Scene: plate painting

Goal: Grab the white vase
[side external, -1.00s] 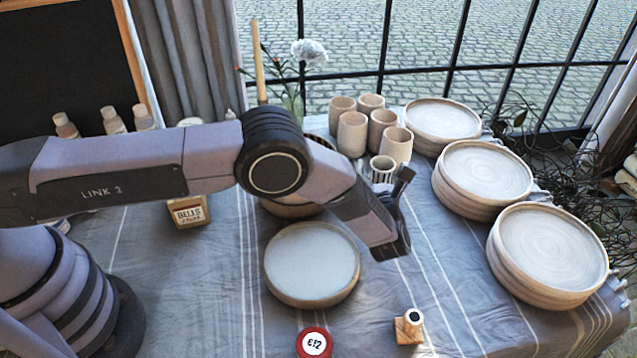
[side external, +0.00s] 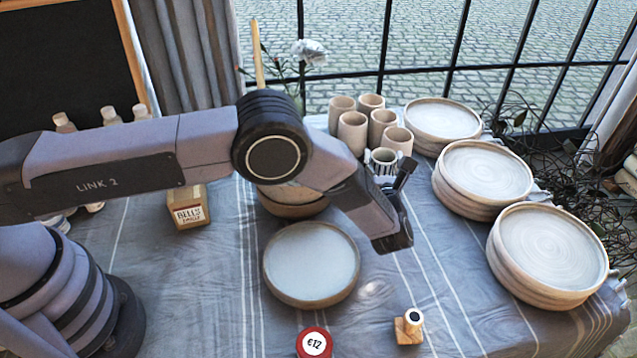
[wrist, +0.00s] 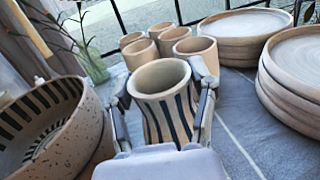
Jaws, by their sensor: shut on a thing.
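A small pale cup-shaped vase with dark vertical stripes (wrist: 165,108) stands upright between the fingers of my gripper (wrist: 163,90) in the wrist view. The fingers are shut on it, one on each side. In the side external view the striped vase (side external: 383,157) shows only in part, because my gripper (side external: 396,188) covers its lower portion. I cannot tell how far its base is from the cloth. No plain white vase is clearly identifiable.
Several beige cups (side external: 352,131) stand close behind the striped vase. Plate stacks (side external: 482,170) are at the right. A shallow plate (side external: 310,262) lies in front, beside a speckled bowl (wrist: 55,140). A wooden block (side external: 408,326) and red tin (side external: 314,343) are near the front.

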